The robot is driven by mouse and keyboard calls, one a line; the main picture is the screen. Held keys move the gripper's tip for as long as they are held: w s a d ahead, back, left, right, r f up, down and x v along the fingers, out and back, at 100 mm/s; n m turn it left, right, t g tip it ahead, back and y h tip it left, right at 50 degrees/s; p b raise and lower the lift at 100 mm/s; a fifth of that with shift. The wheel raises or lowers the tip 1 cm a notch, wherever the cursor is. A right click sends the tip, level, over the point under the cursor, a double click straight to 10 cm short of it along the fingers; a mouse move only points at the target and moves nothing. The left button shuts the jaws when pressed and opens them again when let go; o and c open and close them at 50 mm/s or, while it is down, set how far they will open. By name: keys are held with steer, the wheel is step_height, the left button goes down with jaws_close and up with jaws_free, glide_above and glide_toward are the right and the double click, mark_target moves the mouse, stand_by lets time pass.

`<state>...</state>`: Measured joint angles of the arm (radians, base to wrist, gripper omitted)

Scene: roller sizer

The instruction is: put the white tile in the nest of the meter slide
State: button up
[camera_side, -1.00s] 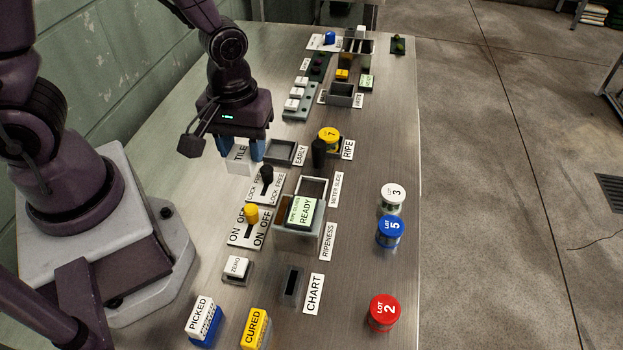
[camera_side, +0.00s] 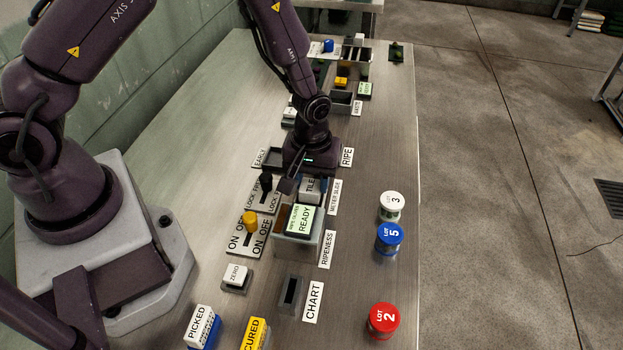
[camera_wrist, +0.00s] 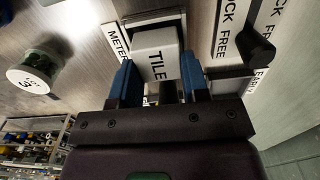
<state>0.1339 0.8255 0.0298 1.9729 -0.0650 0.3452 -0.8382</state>
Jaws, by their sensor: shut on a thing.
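The white tile (camera_side: 309,188), lettered TILE, is between the blue fingers of my gripper (camera_side: 311,184). In the wrist view my gripper (camera_wrist: 160,85) is shut on the tile (camera_wrist: 156,52). The tile is over or at the nest of the meter slide, beside the METER SLIDE label (camera_side: 334,197). The nest is mostly hidden behind the tile and fingers. I cannot tell whether the tile is seated in it or just above it.
The ripeness meter reading READY (camera_side: 301,219) stands just in front of the tile. The black lock lever (camera_side: 265,184) and yellow ON/OFF lever (camera_side: 250,220) are to the left. Lot jars, white (camera_side: 391,206), blue (camera_side: 389,237) and red (camera_side: 383,319), stand at the right.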

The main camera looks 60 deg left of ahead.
steer(key=shift+f, duration=0.25)
steer(key=shift+f, duration=0.15)
steer(key=o, duration=1)
steer(key=shift+c, duration=0.2)
